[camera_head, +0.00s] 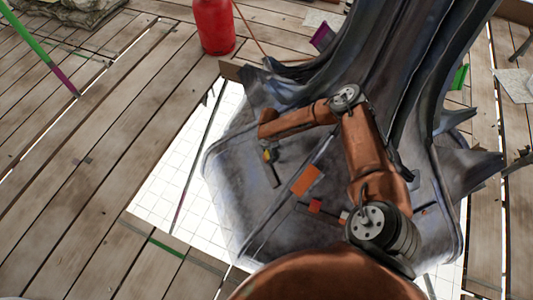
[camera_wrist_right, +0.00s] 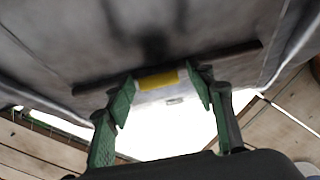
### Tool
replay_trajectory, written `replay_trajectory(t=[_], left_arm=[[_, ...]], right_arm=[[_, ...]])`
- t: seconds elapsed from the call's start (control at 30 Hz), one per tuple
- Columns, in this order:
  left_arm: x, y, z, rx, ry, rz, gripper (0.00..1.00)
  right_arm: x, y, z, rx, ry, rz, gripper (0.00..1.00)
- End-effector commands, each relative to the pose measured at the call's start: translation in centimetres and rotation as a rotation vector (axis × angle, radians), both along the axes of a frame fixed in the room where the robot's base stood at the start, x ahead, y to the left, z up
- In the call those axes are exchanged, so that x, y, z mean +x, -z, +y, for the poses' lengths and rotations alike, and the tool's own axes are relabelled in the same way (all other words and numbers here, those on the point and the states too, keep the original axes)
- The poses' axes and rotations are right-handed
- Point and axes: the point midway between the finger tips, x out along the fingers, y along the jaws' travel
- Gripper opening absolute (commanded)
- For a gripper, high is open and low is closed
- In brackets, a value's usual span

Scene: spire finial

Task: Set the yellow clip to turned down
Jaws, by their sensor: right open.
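The yellow clip (camera_wrist_right: 157,80) sits on a dark straight strip (camera_wrist_right: 215,60) on the grey sheet surface in the right wrist view. My right gripper (camera_wrist_right: 166,88) is open, its green-padded fingers standing to the left and right of the clip with a gap on each side. Whether either finger touches the clip cannot be told. In the head view my right gripper (camera_head: 271,166) hangs over the grey sheet, and a small yellow patch shows at it; the clip cannot be made out clearly there. My left gripper is not in view.
An orange piece (camera_head: 306,180) and a red piece (camera_head: 316,206) lie on the grey sheet beside my right arm. The tall dark spire (camera_head: 400,50) rises behind. A red cylinder (camera_head: 213,27) stands on the planks at the back. The planks at left are mostly clear.

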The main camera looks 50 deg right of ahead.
Motion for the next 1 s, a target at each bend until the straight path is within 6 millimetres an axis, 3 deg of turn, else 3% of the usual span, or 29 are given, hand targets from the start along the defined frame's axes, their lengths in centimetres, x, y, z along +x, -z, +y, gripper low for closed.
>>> replay_trajectory(t=[0.3,0.9,1.0], left_arm=[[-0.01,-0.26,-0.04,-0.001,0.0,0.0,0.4],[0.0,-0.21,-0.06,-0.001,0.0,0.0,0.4],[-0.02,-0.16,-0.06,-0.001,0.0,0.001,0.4]], right_arm=[[0.01,0.09,-0.02,0.0,0.0,-0.001,0.5],[-0.05,0.12,-0.02,0.0,0.0,0.001,0.09],[-0.15,0.2,-0.07,0.004,0.001,0.0,0.08]])
